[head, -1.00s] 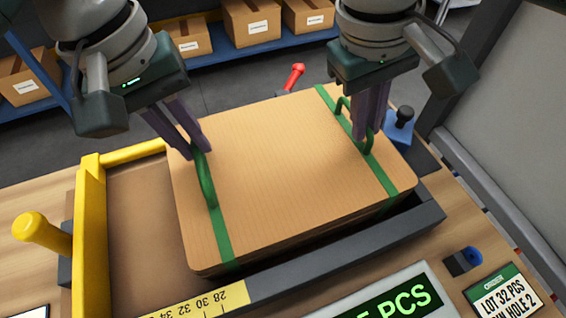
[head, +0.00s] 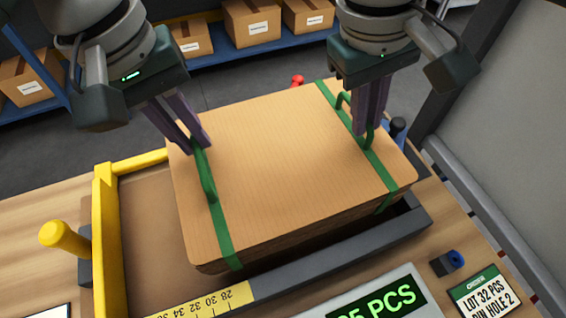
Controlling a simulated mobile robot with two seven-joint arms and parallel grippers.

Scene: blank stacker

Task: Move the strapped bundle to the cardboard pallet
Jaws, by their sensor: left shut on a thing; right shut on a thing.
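The strapped bundle (head: 285,165) is a stack of tan sheets with two green straps, each with a loop handle on top. My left gripper (head: 200,147) is shut on the left strap's handle. My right gripper (head: 366,128) is shut on the right strap's handle. The bundle hangs over the right part of a tray with a yellow fence (head: 107,240) and a dark front rail (head: 340,255), and looks raised above it. I cannot make out a cardboard pallet for certain; boxes stand on the shelf behind.
A display (head: 375,300) and a lot card (head: 484,292) lie at the front right, with a small blue-black part (head: 448,263) near them. A yellow knob (head: 62,238) sticks up at left. A blue shelf (head: 235,58) holds cardboard boxes (head: 250,22). A grey panel (head: 505,120) stands at right.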

